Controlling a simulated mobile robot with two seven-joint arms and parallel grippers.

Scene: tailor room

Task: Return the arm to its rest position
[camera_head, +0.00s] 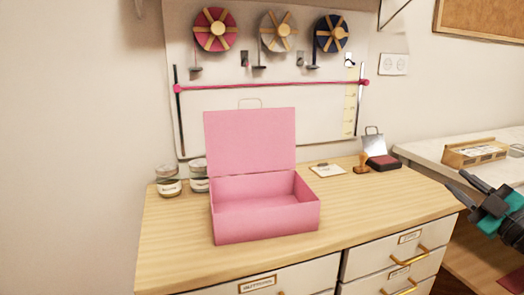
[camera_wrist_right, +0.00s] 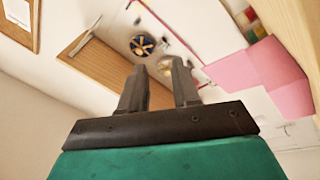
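My right gripper (camera_head: 464,188) comes in at the right edge of the head view, beside the right end of the wooden-topped dresser and apart from everything on it. In the right wrist view my right gripper (camera_wrist_right: 160,85) has its two fingers spread with nothing between them. My left gripper is in neither view. A pink box (camera_head: 262,216) stands on the dresser top with its lid raised. The pink box also shows at the right of the wrist view (camera_wrist_right: 262,66).
Two glass jars (camera_head: 168,182) stand left of the box on the dresser (camera_head: 365,215). A clipboard (camera_head: 327,170), a stamp (camera_head: 361,163) and an ink pad (camera_head: 383,163) lie at the back right. A white side table (camera_head: 430,152) holds a wooden box (camera_head: 474,152). Ribbon spools (camera_head: 215,30) hang on the wall.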

